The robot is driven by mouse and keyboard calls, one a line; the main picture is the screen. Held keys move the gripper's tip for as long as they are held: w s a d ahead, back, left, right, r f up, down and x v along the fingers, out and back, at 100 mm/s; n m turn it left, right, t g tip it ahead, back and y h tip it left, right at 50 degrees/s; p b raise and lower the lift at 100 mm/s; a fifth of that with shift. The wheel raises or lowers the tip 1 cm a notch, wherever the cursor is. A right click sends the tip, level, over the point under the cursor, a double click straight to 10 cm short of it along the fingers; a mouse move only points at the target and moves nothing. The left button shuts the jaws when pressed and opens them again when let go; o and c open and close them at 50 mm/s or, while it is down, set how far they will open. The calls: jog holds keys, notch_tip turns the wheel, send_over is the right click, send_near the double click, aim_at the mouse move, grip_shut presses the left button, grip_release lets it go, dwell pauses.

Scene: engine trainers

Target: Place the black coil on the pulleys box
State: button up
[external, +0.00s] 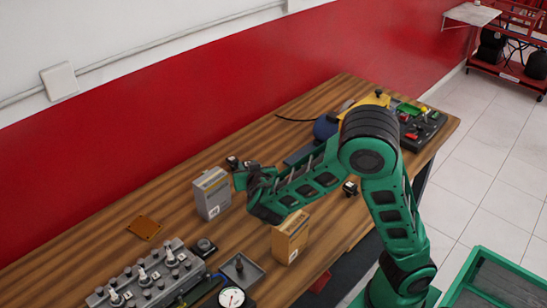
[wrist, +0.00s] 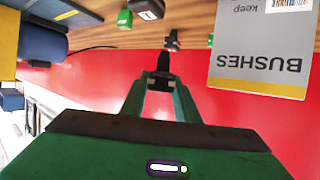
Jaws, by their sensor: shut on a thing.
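My gripper (external: 239,169) is shut on the black coil (external: 232,161), just behind the grey box at the table's far side. In the wrist view the gripper (wrist: 160,86) points away from the camera, with the dark coil (wrist: 161,66) between its fingertips. The coil's far end is hard to tell from the dark shape beyond it. An orange-brown box (external: 288,240) stands on the table below the forearm in the external view. Its label is unreadable, so I cannot confirm that it is the pulleys box.
The grey box (external: 211,195), marked BUSHES in the wrist view (wrist: 262,50), stands close to my gripper. A metal engine block (external: 150,278) and a gauge (external: 231,297) occupy the near left. A tool tray (external: 422,125) lies far right. The wooden table (external: 105,235) has clear room at left.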

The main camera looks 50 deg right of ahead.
jog(key=s+a+r+m+g+h, duration=0.35)
jog(key=s+r, duration=0.35)
jog(key=s, duration=0.4)
notch_tip(320, 180, up, 4)
jog(key=m+g+h, duration=0.2)
jog(key=m+g, duration=0.1)
jog(key=m, duration=0.1)
send_over(290, 215)
jog(key=shift+n, duration=0.25)
jog(key=shift+f, duration=3.5)
jog(key=o, duration=1.1)
jog(key=shift+f, duration=0.1)
jog(key=shift+o, duration=0.2)
jog(key=shift+v, duration=2.8)
